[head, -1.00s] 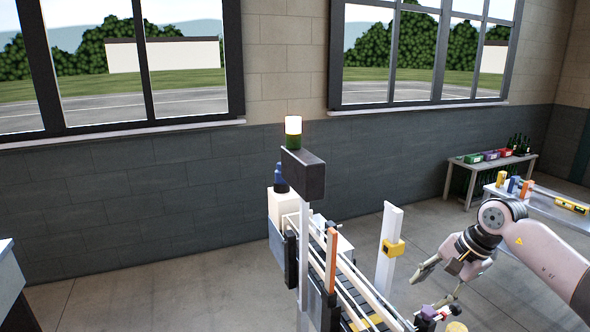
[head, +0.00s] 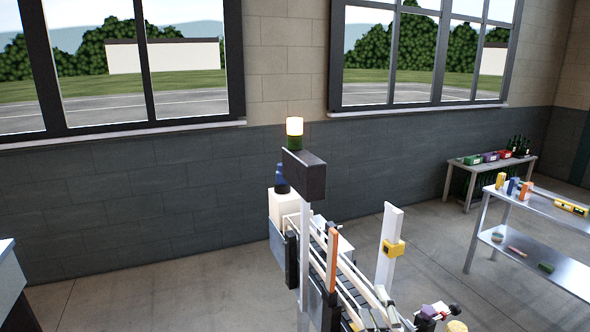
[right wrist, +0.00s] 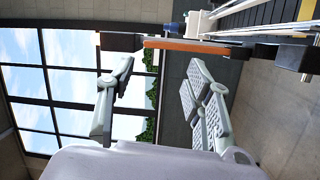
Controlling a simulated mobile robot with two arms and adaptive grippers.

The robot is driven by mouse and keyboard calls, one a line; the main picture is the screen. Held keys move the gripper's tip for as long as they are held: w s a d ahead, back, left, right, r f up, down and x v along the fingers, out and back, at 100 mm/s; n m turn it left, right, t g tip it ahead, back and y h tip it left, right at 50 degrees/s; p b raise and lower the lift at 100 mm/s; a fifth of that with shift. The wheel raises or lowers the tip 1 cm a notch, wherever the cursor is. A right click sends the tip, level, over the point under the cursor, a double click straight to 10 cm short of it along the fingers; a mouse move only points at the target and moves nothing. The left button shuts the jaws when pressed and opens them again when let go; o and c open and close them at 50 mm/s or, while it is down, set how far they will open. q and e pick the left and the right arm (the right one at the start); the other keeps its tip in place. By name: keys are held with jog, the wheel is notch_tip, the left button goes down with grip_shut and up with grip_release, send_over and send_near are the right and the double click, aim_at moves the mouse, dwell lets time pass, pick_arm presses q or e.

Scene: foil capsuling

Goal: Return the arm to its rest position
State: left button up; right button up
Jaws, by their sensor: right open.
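My right gripper (right wrist: 160,92) shows in the right wrist view with its two fingers spread wide apart. It is open, and nothing is between the fingers. In that view an orange-faced post (right wrist: 186,46) and part of the conveyor (right wrist: 262,18) lie beyond the fingers, apart from them. My right arm does not show in the head view. My left gripper is in neither view.
The conveyor line with white rails (head: 350,272) stands at lower centre, with a lit beacon (head: 294,127) on a post. A white post (head: 388,245) carries a yellow sensor. A steel table (head: 540,205) and a bench with coloured boxes (head: 490,157) stand at right. Floor between is clear.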

jog(key=s+d+f+m+g+h, duration=0.2)
jog(key=s+d+f+m+g, duration=0.1)
jog(key=s+f+m+g, duration=0.25)
jog(key=s+d+f+m+g+h, duration=0.1)
jog(key=s+d+f+m+g, duration=0.1)
jog(key=s+f+m, duration=0.45)
jog(key=s+f+m+g+y, duration=0.15)
jog(key=s+f+g, duration=0.3)
jog(key=s, duration=0.45)
jog(key=s+f+m+g+h, duration=0.1)
jog(key=s+f+m+g, duration=0.15)
jog(key=s+f, duration=0.45)
jog(key=s+f+g+b, duration=0.15)
jog(key=f+b, duration=0.25)
jog(key=f, duration=1.2)
jog(key=s+f+b, duration=0.2)
jog(key=f+b, duration=0.1)
jog(key=f, duration=1.3)
jog(key=s+d+f+b, duration=0.1)
jog(key=s+f+b, duration=0.2)
jog(key=s+f, duration=0.5)
jog(key=s+d+f+g+b, duration=0.1)
jog(key=s+f+b, duration=0.1)
jog(key=s+f, duration=0.6)
notch_tip(320, 180, down, 5)
jog(key=shift+s+f+n+b, duration=0.1)
jog(key=shift+s+n+b, duration=0.1)
jog(key=shift+n+b, duration=0.2)
